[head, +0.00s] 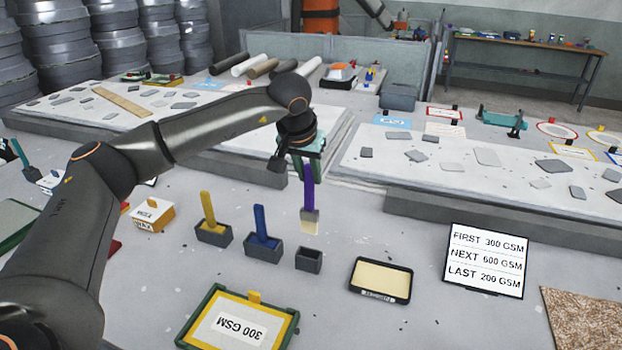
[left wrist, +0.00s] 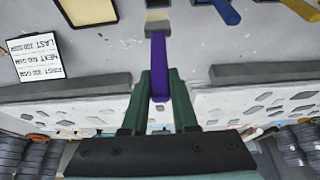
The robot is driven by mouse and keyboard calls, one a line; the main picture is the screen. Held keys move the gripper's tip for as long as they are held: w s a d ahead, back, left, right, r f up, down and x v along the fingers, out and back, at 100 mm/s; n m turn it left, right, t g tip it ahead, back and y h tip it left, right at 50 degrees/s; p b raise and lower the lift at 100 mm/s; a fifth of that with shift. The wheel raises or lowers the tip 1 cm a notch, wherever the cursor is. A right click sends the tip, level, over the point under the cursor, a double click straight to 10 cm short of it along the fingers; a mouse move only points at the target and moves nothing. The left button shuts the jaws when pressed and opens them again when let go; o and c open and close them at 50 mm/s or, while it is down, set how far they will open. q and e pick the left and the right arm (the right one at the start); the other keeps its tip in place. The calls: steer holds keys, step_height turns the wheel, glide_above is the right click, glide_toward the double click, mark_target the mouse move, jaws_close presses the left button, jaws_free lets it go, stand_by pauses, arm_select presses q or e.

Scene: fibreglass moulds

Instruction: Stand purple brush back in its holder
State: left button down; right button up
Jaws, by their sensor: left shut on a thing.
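The purple brush (head: 309,200) hangs upright, bristles down, from my left gripper (head: 308,163). The gripper is shut on the upper end of its purple handle. In the left wrist view the purple brush (left wrist: 158,70) runs between the green fingers of my left gripper (left wrist: 160,92). An empty dark holder (head: 308,260) stands on the table. In the head view the brush's pale bristles show just above and behind this holder, apart from it. My right gripper is not in view.
Left of the empty holder stand a blue brush in its holder (head: 263,247) and a yellow brush in its holder (head: 213,232). A shallow tray of pale resin (head: 381,280) lies to the right, with a sign (head: 485,260) beyond it. A 300 GSM frame (head: 238,322) lies in front.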

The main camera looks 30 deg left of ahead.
mark_target(306, 212)
arm_select(q)
steer(key=shift+w+a+r, duration=0.1)
steer(key=shift+w+a, duration=0.05)
steer(key=shift+a, duration=0.05)
stand_by(0.4)
steer(key=shift+f+b, duration=3.45)
steer(key=shift+f, duration=2.95)
steer(key=c, duration=0.6)
jaws_free()
